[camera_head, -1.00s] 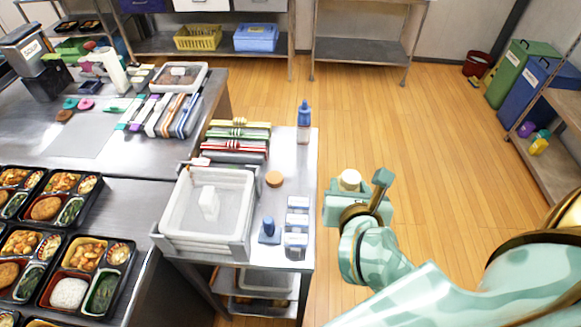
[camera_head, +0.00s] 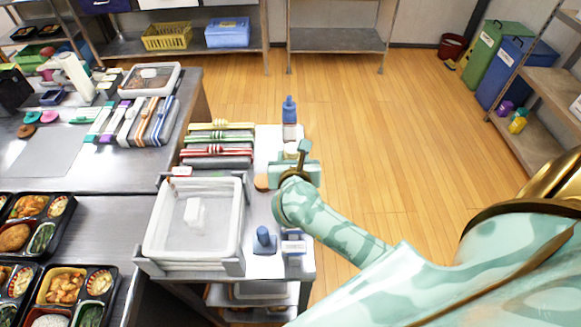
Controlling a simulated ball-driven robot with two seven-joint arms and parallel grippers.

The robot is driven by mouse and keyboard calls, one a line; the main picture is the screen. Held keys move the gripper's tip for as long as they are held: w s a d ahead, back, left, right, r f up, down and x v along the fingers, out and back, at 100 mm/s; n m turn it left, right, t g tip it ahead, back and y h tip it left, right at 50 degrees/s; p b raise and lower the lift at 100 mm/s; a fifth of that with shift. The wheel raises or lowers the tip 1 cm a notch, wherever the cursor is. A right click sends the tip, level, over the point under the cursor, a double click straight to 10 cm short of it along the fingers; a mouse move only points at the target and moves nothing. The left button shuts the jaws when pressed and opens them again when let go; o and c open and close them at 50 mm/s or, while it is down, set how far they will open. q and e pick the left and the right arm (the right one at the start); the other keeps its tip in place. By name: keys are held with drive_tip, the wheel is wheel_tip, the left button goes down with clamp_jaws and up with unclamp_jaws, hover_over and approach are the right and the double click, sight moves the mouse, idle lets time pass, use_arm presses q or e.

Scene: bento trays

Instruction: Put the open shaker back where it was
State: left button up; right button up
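My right gripper (camera_head: 295,164) is over the right part of the small side table, seen from above and behind. A small cream-white piece (camera_head: 291,149) shows at its far side and looks like the open shaker held in it. Most of the shaker is hidden by the gripper, so I cannot tell whether its base touches the table. A round orange-brown disc (camera_head: 262,182), perhaps a lid, lies on the table just left of the gripper. A bottle with a blue top (camera_head: 290,118) stands just beyond the gripper. My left gripper is not in view.
A white tray (camera_head: 152,226) is at the table's left, with stacks of banded boxes (camera_head: 218,150) behind it. A blue stamp-like object (camera_head: 264,240) and a small labelled box (camera_head: 293,246) stand near the front. Open floor lies right.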

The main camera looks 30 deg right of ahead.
drive_tip(key=f, duration=0.2)
drive_tip(key=f+b, duration=0.1)
drive_tip(key=shift+w+f, duration=0.3)
drive_tip(key=shift+f, duration=0.1)
drive_tip(key=shift+f, duration=0.15)
drive_tip(key=o, duration=0.6)
drive_tip(key=shift+c, duration=0.2)
